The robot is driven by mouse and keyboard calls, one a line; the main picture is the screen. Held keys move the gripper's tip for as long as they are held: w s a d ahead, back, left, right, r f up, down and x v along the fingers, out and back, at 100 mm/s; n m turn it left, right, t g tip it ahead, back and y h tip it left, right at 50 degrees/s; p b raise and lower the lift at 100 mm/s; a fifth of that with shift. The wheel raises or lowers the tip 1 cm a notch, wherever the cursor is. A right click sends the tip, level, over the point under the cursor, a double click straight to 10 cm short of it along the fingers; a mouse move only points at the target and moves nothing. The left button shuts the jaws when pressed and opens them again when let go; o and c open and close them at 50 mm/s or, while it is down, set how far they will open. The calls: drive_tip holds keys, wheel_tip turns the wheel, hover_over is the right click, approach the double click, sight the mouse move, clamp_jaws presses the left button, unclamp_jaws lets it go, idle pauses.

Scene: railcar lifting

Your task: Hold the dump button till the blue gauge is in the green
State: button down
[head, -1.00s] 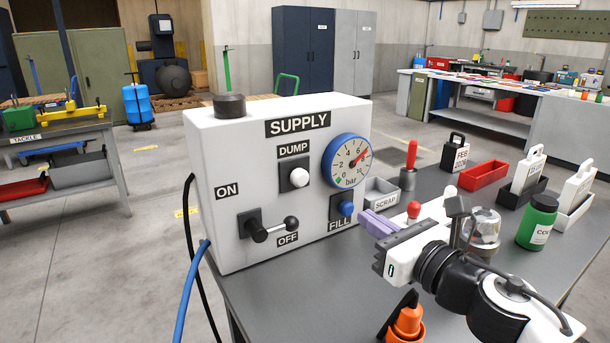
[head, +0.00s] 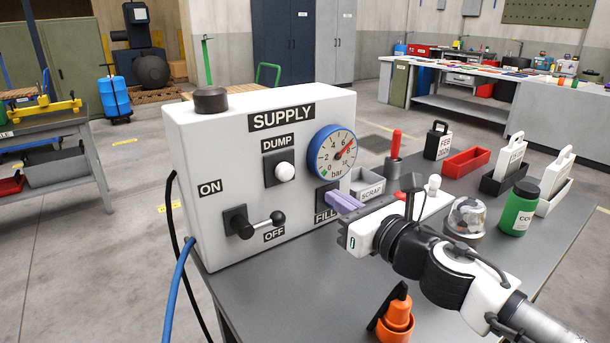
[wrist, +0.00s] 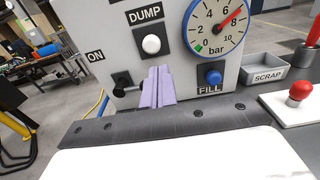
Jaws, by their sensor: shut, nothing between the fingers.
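The white supply box (head: 190,150) stands on the grey bench. The dump button (head: 285,171) is a white knob on a black plate under the DUMP label, and it also shows in the wrist view (wrist: 151,44). The blue-rimmed gauge (head: 333,152) has its red needle at upper right, a little past 6; its green mark (wrist: 198,48) is near 0, at lower left. My gripper (head: 345,202) is shut and empty, its purple fingers in front of the box near the FILL label. In the wrist view the fingertips (wrist: 158,70) appear just below the dump button, apart from it.
A blue fill button (wrist: 213,76) sits below the gauge. A lever switch (head: 255,223) is at the box's lower left. A scrap tray (head: 368,188), a red-handled tool (head: 395,147) and an orange object (head: 397,318) stand on the bench. Hoses hang at the left.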

sight(286, 172)
drive_tip(key=p+x, duration=0.2)
drive_tip(key=x, duration=0.8)
drive_tip(key=shift+w+a, duration=0.1)
